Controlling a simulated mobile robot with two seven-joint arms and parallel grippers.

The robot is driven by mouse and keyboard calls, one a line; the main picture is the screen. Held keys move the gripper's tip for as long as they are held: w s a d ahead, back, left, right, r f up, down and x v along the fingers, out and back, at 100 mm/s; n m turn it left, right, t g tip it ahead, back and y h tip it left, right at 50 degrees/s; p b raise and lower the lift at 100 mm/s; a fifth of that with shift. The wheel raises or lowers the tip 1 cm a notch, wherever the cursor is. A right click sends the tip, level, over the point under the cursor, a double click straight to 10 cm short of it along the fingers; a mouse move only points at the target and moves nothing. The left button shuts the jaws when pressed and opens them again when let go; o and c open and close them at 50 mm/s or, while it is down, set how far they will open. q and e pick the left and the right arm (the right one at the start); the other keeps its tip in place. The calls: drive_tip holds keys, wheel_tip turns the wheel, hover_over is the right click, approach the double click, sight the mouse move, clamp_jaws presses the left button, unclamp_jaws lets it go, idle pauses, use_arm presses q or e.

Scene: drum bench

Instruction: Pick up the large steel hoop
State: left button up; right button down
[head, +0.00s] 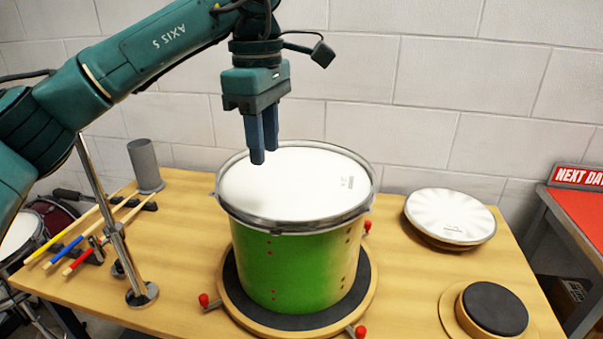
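The large steel hoop (297,228) is a grey metal ring around the top edge of the green drum (290,270), encircling the white drumhead (290,190). My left gripper (263,158) points down, with its blue fingers over the back left part of the drumhead in the picture. The fingers overlap from this angle, so their opening is unclear. I see nothing held between them. Whether the fingertips touch anything is hard to tell. My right gripper is not in view.
The drum stands on a round dark-topped base (230,295) with red-knobbed clamps. A metal stand (118,240), drumsticks (75,245) and a grey cylinder (145,165) are left. A white disc (450,215) and a dark round pad (495,308) are right. A wall is behind.

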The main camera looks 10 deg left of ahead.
use_arm(q)
hover_over(263, 217)
wheel_tip(263, 217, down, 7)
drive_tip(key=shift+w+d+f+b, duration=0.1)
drive_tip(key=shift+b, duration=0.2)
drive_tip(key=shift+f+p, duration=0.7)
drive_tip(key=shift+f, duration=2)
drive_tip(key=shift+a, duration=0.2)
drive_tip(key=shift+c, duration=0.4)
clamp_jaws()
drive_tip(key=shift+r, duration=0.1)
